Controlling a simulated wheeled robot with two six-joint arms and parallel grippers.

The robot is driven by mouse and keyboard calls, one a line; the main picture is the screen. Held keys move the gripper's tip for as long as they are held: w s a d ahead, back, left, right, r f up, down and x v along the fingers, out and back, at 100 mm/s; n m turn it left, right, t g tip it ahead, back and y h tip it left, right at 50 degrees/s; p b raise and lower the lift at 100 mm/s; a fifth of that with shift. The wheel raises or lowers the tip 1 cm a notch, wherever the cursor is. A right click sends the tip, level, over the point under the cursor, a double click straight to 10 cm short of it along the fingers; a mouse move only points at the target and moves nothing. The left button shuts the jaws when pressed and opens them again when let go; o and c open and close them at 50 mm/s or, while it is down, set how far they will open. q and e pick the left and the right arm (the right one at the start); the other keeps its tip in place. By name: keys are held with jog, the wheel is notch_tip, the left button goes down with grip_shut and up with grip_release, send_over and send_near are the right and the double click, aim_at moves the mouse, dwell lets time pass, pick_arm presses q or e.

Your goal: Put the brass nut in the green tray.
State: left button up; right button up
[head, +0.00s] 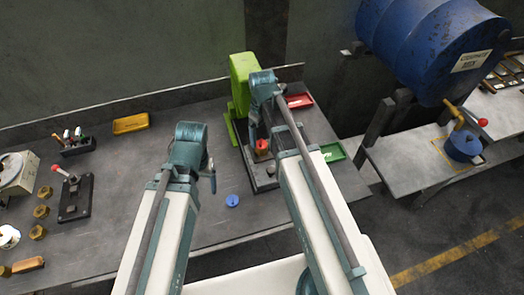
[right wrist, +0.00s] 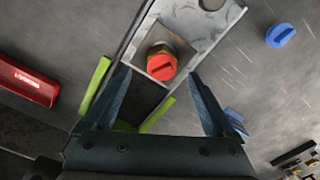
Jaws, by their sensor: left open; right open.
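Several brass-coloured nuts stand on the bench at the far left of the head view; one brass nut (head: 41,211) is in the middle of their row. The green tray (head: 333,152) lies at the bench's right end, partly hidden by my right arm. My left gripper (head: 211,176) is open and empty above the middle of the bench, far from the nuts. My right gripper (right wrist: 159,76) is open at the press, its fingers on either side of a red slotted cap (right wrist: 162,63) in the wrist view, apart from it. The cap also shows in the head view (head: 262,146).
A green press (head: 240,75) stands at the back. A red tray (head: 298,100) lies beside it and a yellow tray (head: 130,123) at back left. A blue cap (head: 232,200) lies on the open bench. A black lever device (head: 75,195) stands near the nuts.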

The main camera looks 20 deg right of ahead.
aim_at(261, 141)
pick_arm(q)
notch_tip(261, 141, down, 5)
jog(key=b, duration=0.5)
jog(key=shift+f, duration=0.2)
pick_arm(e)
notch_tip(261, 141, down, 6)
jog(key=shift+a+r, duration=0.15)
jog(key=shift+r, duration=0.2)
pick_arm(q)
jog(key=shift+r, duration=0.1)
pick_arm(e)
grip_shut()
